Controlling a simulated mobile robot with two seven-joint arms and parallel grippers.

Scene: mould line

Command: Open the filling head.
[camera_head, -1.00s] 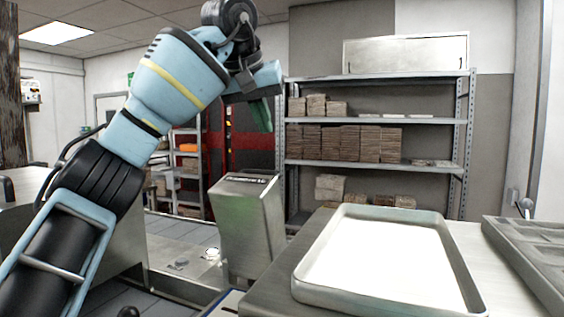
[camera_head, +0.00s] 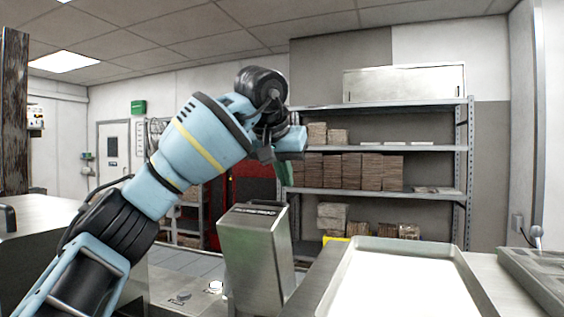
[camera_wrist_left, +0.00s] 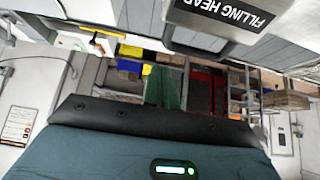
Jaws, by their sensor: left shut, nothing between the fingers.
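The filling head (camera_head: 256,262) is an upright grey metal housing with a dark label strip on its top, left of the tray in the head view. Its "FILLING HEAD" label, upside down, shows at the top edge of the left wrist view (camera_wrist_left: 232,10). My left gripper (camera_head: 285,175) has green fingers, shut with nothing between them. In the head view they hang above and slightly right of the housing's top, apart from it in the picture. The green fingers also show in the left wrist view (camera_wrist_left: 166,88). My right gripper is in neither view.
A shallow metal tray (camera_head: 337,283) with a white surface lies on the counter at front right. A grey mould-like tray (camera_head: 530,270) is at the far right. Shelves (camera_head: 430,193) with brown stacks stand behind. A metal cabinet (camera_head: 35,215) is at left.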

